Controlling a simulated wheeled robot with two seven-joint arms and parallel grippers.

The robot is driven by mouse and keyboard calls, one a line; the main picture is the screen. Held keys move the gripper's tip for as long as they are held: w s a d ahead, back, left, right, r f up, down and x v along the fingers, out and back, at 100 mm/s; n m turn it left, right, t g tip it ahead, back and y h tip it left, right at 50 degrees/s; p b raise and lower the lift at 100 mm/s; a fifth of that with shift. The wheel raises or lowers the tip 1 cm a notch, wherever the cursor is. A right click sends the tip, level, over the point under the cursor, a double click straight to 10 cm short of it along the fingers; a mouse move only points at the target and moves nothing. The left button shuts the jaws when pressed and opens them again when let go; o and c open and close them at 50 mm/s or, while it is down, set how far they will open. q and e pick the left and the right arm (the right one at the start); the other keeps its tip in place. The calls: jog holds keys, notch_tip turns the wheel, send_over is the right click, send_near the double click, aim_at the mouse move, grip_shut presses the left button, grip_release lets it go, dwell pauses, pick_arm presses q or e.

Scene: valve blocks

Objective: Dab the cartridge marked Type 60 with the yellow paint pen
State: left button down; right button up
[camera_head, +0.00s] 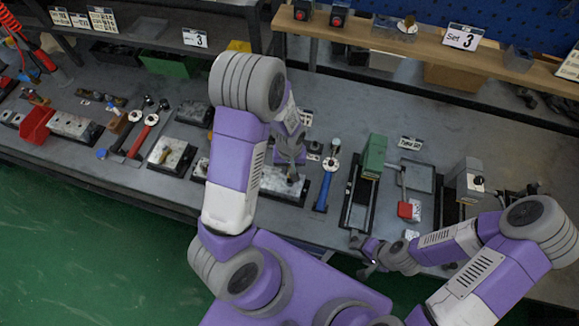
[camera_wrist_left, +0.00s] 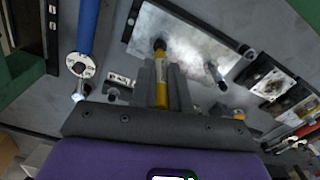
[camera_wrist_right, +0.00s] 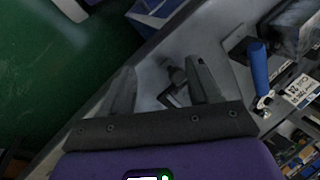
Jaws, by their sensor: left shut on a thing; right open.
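My left gripper (camera_head: 291,158) is shut on the yellow paint pen (camera_wrist_left: 162,82). The pen lies between the fingers (camera_wrist_left: 162,85) in the left wrist view, its dark end pointing out over a scuffed metal plate (camera_wrist_left: 190,42). Whether it touches the plate cannot be told. A small label (camera_head: 410,143) that seems to read Type 60 stands behind a shallow dark frame at the right of the bench. The cartridge it marks cannot be picked out surely. My right gripper (camera_head: 372,256) is open near the bench's front edge; its spread fingers (camera_wrist_right: 165,85) show in the right wrist view.
A green block (camera_head: 374,157) on a dark rail and a red-ended tool (camera_head: 405,209) lie between my arms. A blue-handled tool (camera_head: 325,184) lies beside my left gripper. A grey block (camera_head: 467,180) stands at right. A wooden shelf (camera_head: 420,45) runs along the back.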

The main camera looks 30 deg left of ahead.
pick_arm(q)
jog(key=shift+s, duration=0.1)
dwell(0.4)
jog(key=shift+r+p, duration=2.8)
jog(key=shift+r, duration=0.75)
jog(key=shift+f, duration=0.1)
